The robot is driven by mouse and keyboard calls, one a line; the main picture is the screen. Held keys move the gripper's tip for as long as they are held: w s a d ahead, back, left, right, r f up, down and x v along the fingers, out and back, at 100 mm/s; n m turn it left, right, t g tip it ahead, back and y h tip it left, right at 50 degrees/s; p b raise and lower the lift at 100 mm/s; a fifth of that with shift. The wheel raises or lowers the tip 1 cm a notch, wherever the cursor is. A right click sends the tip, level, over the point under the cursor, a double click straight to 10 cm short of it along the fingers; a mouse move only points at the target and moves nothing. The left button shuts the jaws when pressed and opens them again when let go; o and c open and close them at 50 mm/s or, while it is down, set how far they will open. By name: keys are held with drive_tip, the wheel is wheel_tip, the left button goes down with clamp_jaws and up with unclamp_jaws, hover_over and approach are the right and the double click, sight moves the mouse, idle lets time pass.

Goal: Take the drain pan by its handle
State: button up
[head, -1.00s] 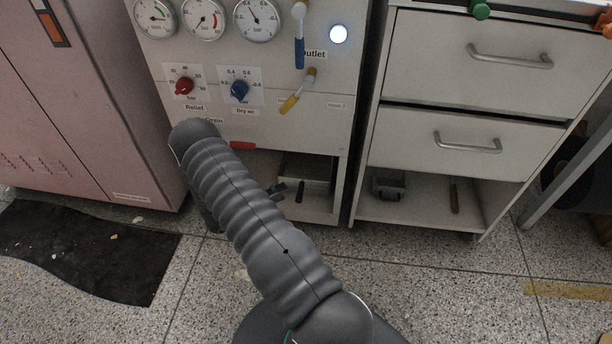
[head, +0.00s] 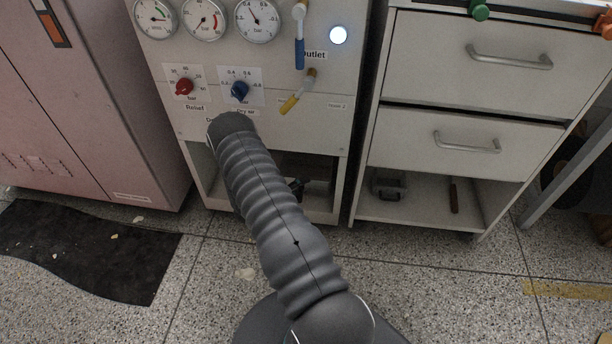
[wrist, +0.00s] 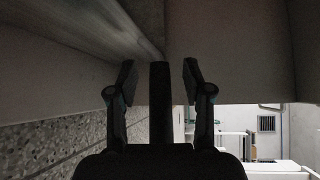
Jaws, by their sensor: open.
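My gripper (wrist: 159,80) is open in the wrist view, one finger on each side of a dark upright bar (wrist: 160,112). The bar looks like the drain pan's handle; gaps show between it and both fingers. A flat brownish surface (wrist: 230,45) lies beyond, and I cannot tell whether it is the pan. In the head view, a small dark part of my gripper (head: 297,187) shows beside my arm at the cabinet's lower opening. The pan's body is hard to make out in that dark opening, and my arm covers its left part.
The gauge panel (head: 270,120) stands above the opening. A black mat (head: 80,250) lies at the left. The floor in front is open.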

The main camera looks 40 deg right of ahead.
clamp_jaws()
drive_tip(key=shift+r, duration=0.1)
